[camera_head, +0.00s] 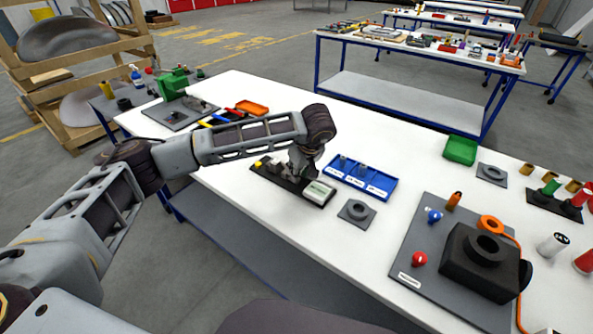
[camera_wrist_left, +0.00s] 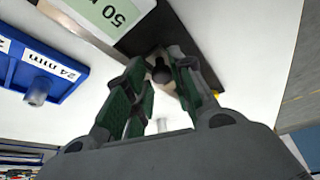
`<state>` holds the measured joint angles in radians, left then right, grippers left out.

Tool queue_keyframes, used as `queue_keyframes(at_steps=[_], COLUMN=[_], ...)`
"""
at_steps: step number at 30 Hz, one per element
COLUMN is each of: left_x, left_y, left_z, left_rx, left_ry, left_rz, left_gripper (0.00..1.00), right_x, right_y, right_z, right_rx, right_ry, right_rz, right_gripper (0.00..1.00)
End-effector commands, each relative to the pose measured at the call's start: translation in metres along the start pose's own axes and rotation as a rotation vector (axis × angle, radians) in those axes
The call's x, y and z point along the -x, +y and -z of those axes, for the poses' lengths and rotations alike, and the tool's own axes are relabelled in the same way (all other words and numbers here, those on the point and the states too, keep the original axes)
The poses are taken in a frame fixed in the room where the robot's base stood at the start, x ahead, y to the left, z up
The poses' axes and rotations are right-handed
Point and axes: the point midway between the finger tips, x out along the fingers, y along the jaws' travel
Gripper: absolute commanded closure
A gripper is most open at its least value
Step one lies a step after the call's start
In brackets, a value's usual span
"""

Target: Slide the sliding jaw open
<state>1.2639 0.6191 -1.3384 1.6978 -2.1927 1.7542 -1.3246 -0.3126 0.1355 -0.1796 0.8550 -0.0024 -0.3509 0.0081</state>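A gauge-like device with a dark base (camera_head: 267,170) lies on the white table in the head view. Its pale block (camera_head: 318,192) is at the right end, and its label, reading "50", shows in the left wrist view (camera_wrist_left: 112,12). My left gripper (camera_wrist_left: 160,65) points down over the device, its green-padded fingers apart. A small dark knob (camera_wrist_left: 160,74) shows between the fingertips; I cannot tell whether either finger touches it. In the head view the wrist hides the middle of the device, so the sliding jaw is not clearly visible. My right gripper is not in view.
A blue tray (camera_head: 386,187) with labelled slots stands close behind the device. A grey square plate with a ring (camera_head: 357,211) lies to its right. A grey board with a black block (camera_head: 480,262) is at the right.

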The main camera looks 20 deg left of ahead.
Motion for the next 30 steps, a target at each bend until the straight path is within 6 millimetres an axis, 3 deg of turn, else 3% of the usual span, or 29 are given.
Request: queue_keyframes(at_steps=[3,17,23,30], left_x=[0.0,0.004,0.021,0.055], left_y=[0.0,-0.001,0.0,0.0], left_z=[0.0,0.001,0.001,0.001], left_rx=[0.0,0.001,0.001,0.0], left_ry=[0.0,0.001,0.002,0.003], left_rz=[0.001,0.002,0.0,0.0], left_gripper=[0.58,0.58,0.58,0.58], right_x=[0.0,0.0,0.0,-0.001], right_y=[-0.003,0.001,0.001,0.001], right_z=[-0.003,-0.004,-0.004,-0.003], right_rx=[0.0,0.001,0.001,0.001], right_ry=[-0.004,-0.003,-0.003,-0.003], right_rz=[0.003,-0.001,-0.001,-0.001], right_gripper=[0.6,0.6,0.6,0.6])
